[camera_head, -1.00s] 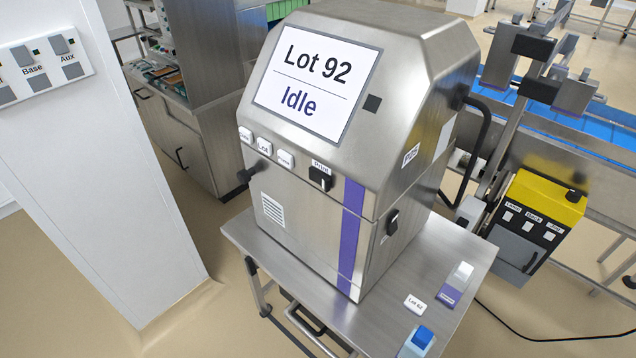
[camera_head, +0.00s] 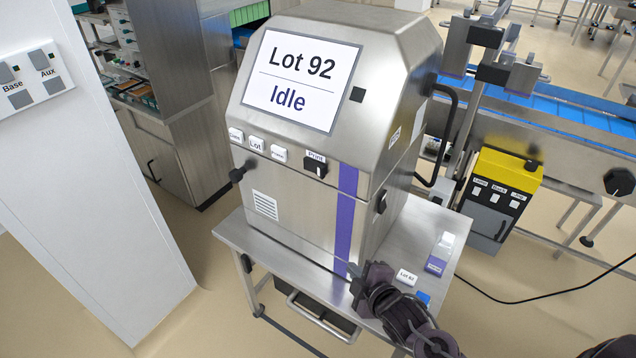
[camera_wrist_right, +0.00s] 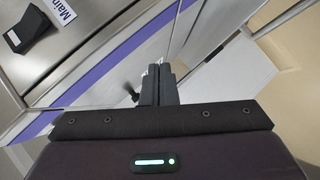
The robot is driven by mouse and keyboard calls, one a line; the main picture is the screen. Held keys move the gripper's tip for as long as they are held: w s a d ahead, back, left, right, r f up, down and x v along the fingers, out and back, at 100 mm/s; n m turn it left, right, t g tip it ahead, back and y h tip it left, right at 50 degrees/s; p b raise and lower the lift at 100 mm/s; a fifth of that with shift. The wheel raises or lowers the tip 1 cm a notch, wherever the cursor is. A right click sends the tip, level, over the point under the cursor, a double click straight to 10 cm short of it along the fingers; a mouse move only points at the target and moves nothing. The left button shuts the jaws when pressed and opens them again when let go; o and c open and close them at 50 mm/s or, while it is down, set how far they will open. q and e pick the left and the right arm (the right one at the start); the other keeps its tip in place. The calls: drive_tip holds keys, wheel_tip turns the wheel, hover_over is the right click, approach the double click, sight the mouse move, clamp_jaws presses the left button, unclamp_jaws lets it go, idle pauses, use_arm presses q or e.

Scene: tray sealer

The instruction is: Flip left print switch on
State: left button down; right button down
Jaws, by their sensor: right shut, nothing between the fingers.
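The Print switch (camera_head: 315,168) is a black rotary-looking switch under a "Print" label on the front of the steel machine (camera_head: 300,205). The machine's screen (camera_head: 302,80) reads "Lot 92 Idle". My right gripper (camera_head: 360,272) is low at the machine's front right corner, below the switch and apart from it. In the right wrist view its fingers (camera_wrist_right: 160,78) are together and empty. That view also shows a black switch (camera_wrist_right: 28,28) beside a "Main" label. My left gripper is out of view.
A steel table (camera_head: 240,232) carries the machine, a "Lot 92" block (camera_head: 405,277) and small blocks. A white pillar (camera_head: 110,190) with a switch panel stands at left.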

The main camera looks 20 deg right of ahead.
sight(314, 168)
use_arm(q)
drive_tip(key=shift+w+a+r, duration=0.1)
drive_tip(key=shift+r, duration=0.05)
use_arm(e)
drive_tip(key=a+r+n+t+y, duration=0.2)
drive_tip(key=r+n, duration=0.1)
drive_tip(key=r, duration=0.6)
drive_tip(key=a+r+n+t+y, duration=0.2)
drive_tip(key=r+n, duration=0.2)
drive_tip(key=r, duration=0.5)
drive_tip(key=shift+w+a+n+t, duration=0.15)
drive_tip(key=shift+a+n+t, duration=0.15)
drive_tip(key=shift+a+t, duration=0.1)
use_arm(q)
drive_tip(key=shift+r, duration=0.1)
use_arm(e)
drive_tip(key=shift+w+r, duration=0.1)
drive_tip(key=shift+w, duration=0.05)
